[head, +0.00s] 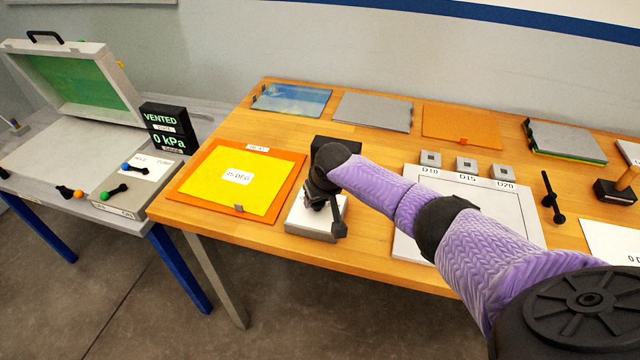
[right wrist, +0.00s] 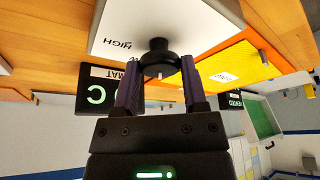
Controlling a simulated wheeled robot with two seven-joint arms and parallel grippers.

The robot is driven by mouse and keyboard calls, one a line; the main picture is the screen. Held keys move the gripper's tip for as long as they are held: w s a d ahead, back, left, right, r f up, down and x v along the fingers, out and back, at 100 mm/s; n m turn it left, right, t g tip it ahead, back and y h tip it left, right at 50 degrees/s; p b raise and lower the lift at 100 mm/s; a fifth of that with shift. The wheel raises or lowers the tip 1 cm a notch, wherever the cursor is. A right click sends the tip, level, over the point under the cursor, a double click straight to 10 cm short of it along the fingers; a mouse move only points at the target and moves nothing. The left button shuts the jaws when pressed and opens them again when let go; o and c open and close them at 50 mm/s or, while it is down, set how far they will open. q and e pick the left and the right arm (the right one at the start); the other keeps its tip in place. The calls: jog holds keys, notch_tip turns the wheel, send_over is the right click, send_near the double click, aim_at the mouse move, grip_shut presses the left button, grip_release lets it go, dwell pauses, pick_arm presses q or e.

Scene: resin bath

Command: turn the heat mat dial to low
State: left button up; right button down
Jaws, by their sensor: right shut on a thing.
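The dial is a black knob (right wrist: 157,58) on a white box (right wrist: 110,25) marked HIGH, seen in the right wrist view. My right gripper (right wrist: 159,72) is shut on the knob, one finger on each side. A small pale mark shows on the knob's near face; the dial setting cannot be read. In the head view the white box (head: 304,222) stands near the table's front edge, and my right gripper (head: 318,195) and arm hide its knob. My left gripper is not in view.
A black display (head: 322,143) stands behind the box, mostly hidden. A side table holds an open case (head: 125,85) and a VENTED display (head: 165,128).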

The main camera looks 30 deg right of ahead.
jog(key=shift+a+r+m+h+p, duration=0.15)
jog(key=shift+m+h+p, duration=0.25)
jog(key=shift+m+p, duration=0.4)
jog(key=shift+m+h, duration=0.3)
jog(key=shift+m, duration=0.6)
jog(key=shift+m+g+p, duration=0.4)
jog(key=shift+m, duration=0.3)
jog(key=shift+w+m+h, duration=0.1)
jog(key=shift+m+h, duration=0.4)
jog(key=shift+m, duration=0.2)
jog(key=shift+c, duration=0.7)
grip_release()
